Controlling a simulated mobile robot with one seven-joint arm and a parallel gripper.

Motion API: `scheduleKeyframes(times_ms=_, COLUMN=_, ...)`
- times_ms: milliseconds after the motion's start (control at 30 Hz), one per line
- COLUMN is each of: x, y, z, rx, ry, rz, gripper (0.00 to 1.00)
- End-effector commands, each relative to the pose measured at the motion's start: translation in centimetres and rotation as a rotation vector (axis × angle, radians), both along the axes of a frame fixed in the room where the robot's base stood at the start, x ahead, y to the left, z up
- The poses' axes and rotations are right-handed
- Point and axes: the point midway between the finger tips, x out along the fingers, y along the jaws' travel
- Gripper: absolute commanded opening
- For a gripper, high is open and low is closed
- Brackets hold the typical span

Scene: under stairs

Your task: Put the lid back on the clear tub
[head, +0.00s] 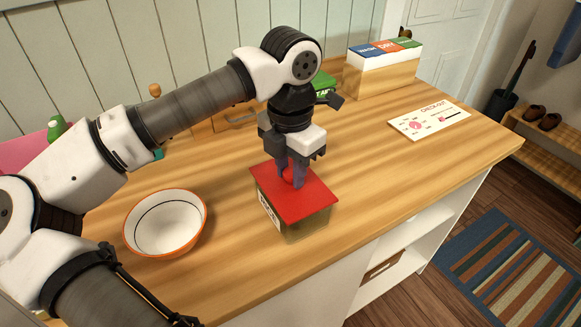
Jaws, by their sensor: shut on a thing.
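The clear tub (308,226) stands on the wooden counter, with a white label on its left side. The red square lid (315,193) is at the top of the tub, roughly lined up with its rim. I cannot tell whether it is fully seated or slightly above. My gripper (292,182) points down over the lid and is shut on the lid's red knob (293,174), which is partly hidden between the fingers.
An orange-rimmed white bowl (165,222) stands left of the tub. A box with coloured tabs (383,70), a green item (323,86) and a printed card (430,120) are farther back. The counter right of the tub is clear up to its front edge.

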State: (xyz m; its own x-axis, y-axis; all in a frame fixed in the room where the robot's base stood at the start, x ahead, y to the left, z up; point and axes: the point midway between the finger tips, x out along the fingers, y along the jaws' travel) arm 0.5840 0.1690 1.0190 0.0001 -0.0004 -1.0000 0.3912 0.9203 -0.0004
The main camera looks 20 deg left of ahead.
Motion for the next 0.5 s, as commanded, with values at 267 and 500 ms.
scheduleKeyframes(times_ms=267, x=0.00, y=0.00, z=-0.32, rx=0.000, ry=0.000, rz=0.000, gripper=0.00)
scheduleKeyframes(times_ms=500, x=0.00, y=0.00, z=-0.34, rx=0.000, ry=0.000, rz=0.000, gripper=0.41)
